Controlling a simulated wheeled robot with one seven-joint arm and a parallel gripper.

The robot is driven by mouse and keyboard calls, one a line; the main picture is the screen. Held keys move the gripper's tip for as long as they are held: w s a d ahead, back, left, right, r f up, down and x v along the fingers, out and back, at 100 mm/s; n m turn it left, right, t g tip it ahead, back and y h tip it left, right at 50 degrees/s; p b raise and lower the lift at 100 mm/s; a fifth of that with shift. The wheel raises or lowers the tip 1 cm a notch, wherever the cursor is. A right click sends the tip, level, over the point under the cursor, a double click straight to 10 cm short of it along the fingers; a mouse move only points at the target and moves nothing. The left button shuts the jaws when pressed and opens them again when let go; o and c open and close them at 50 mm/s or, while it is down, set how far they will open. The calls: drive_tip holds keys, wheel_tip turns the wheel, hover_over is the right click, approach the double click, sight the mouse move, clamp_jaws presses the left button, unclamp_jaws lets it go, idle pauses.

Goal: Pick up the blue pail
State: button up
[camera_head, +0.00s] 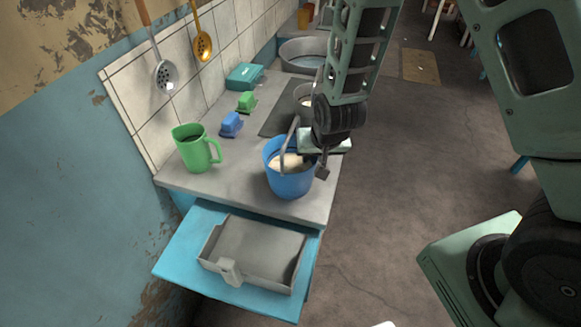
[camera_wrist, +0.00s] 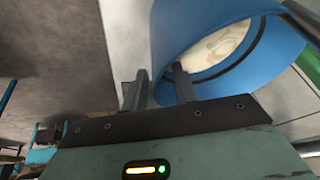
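The blue pail (camera_head: 289,184) stands upright on the grey worktop near its front end, with pale contents inside and a grey bar, seemingly its handle, raised across it. My gripper (camera_head: 312,165) is at the pail's right rim. In the wrist view, the pail (camera_wrist: 214,45) fills the upper middle. My gripper's fingers (camera_wrist: 158,90) are apart there, one outside the pail and the other overlapping its opening, with the rim between them. Whether either finger touches the wall cannot be told.
A green mug (camera_head: 191,150) stands left of the pail. Blue (camera_head: 231,124) and green (camera_head: 246,102) small items and a teal box (camera_head: 244,76) lie farther back. A drawer with a grey tray (camera_head: 255,245) is open below.

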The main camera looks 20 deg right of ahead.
drive_tip(key=shift+c, duration=0.3)
clamp_jaws()
drive_tip(key=shift+w+r, duration=0.1)
drive_tip(key=shift+r, duration=0.1)
